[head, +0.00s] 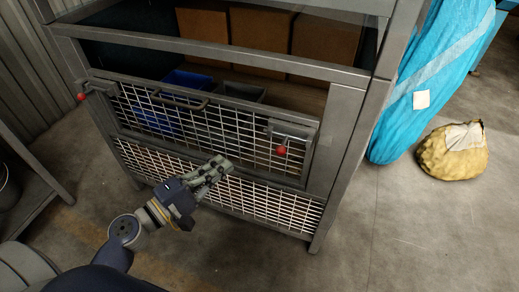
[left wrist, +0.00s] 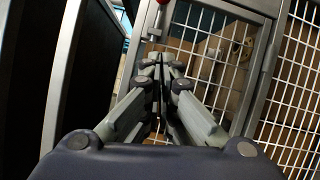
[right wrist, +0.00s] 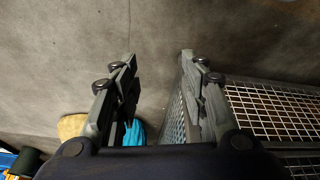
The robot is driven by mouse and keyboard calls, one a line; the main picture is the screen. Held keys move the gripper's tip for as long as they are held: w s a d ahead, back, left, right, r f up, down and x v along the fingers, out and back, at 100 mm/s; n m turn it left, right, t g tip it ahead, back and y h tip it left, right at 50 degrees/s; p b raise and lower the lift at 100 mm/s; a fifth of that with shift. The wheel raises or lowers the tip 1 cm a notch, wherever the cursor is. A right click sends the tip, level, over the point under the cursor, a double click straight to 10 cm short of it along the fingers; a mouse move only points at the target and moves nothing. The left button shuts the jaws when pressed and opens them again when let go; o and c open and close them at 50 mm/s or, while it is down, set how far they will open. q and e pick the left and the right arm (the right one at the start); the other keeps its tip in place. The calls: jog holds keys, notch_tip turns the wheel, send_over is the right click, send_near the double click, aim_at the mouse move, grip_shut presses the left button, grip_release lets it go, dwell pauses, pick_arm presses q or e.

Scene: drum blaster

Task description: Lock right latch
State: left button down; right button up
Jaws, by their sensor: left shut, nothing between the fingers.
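The right latch (head: 292,131) is a small metal bolt with a red knob (head: 281,150) at the upper right corner of the mesh door (head: 200,119). The knob hangs in front of the mesh. My left gripper (head: 223,163) is shut and empty, left of and below the knob, apart from it. In the left wrist view, its fingertips (left wrist: 160,58) point toward a latch (left wrist: 153,25), whose red knob is cut by the top edge. My right gripper (right wrist: 158,58) is open and empty; it is outside the head view.
A second red-knobbed latch (head: 81,97) sits at the door's left corner, with a handle (head: 180,100) between. A lower mesh panel (head: 250,198) and metal frame surround it. Blue bins (head: 188,80) and brown boxes stand inside. A yellow sack (head: 452,152) lies on open floor at right.

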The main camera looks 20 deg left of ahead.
pick_arm(q)
jog(key=w+d+r+p, duration=0.1)
jog(key=w+d+p, duration=0.3)
jog(key=w+d, duration=0.3)
jog(key=shift+d, duration=0.45)
pick_arm(e)
jog(key=s+x, duration=0.1)
jog(key=x, duration=0.7)
jog(key=shift+a+f+g, duration=0.2)
jog(key=shift+f+g, duration=0.1)
jog(key=shift+f, duration=0.05)
pick_arm(q)
jog(key=d+p, duration=0.1)
jog(key=d, duration=0.3)
pick_arm(e)
notch_tip(320, 180, down, 3)
jog(key=shift+s+f, duration=0.15)
